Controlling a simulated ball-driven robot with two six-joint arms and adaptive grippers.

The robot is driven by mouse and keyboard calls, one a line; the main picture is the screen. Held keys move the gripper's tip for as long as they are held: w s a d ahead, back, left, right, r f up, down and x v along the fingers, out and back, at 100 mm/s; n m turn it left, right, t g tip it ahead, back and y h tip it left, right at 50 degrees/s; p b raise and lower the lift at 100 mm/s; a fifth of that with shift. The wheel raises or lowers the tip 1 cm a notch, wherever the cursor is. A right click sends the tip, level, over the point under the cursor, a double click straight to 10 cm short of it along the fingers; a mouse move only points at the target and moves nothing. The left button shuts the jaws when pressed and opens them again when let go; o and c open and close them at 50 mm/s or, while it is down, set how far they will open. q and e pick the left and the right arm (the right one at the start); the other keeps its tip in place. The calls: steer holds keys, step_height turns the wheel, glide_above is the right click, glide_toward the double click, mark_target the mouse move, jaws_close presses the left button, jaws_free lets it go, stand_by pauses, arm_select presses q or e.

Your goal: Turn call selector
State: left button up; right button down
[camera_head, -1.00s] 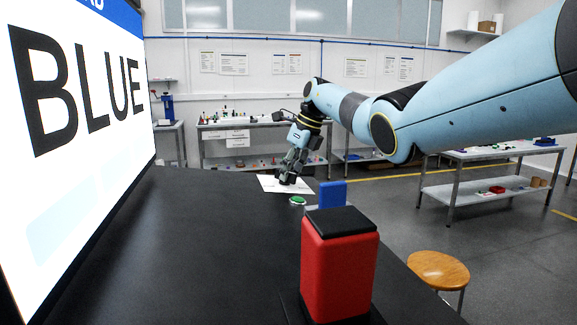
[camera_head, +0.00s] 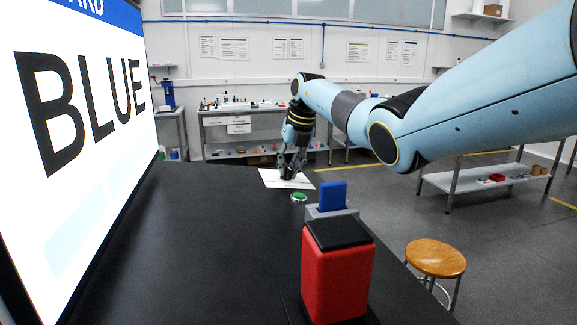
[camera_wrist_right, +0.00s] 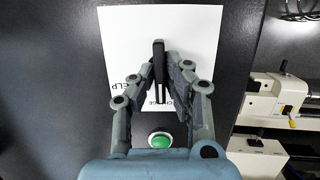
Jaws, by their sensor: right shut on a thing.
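The call selector's black bar-shaped knob (camera_wrist_right: 159,62) stands over a white printed sheet (camera_wrist_right: 115,35) in the right wrist view, its long side running up and down the picture. Part of the sheet's lettering, "HELP", shows to the left of the fingers. My right gripper (camera_wrist_right: 160,74) is shut on the knob, one finger on each side. In the head view the right gripper (camera_head: 290,168) points down onto the white sheet (camera_head: 272,180) at the far end of the dark table, and its fingers hide the knob. My left gripper is not in view.
A green button (camera_head: 299,197) is just nearer than the sheet. A red block with a black top (camera_head: 336,280) and a blue piece in a grey holder (camera_head: 333,197) stand on the right. A large screen reading "BLUE" (camera_head: 80,110) borders the left. The table's middle is clear.

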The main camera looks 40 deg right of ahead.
stand_by(0.3)
steer(key=c, duration=1.4)
jaws_free()
steer(key=v, duration=1.2)
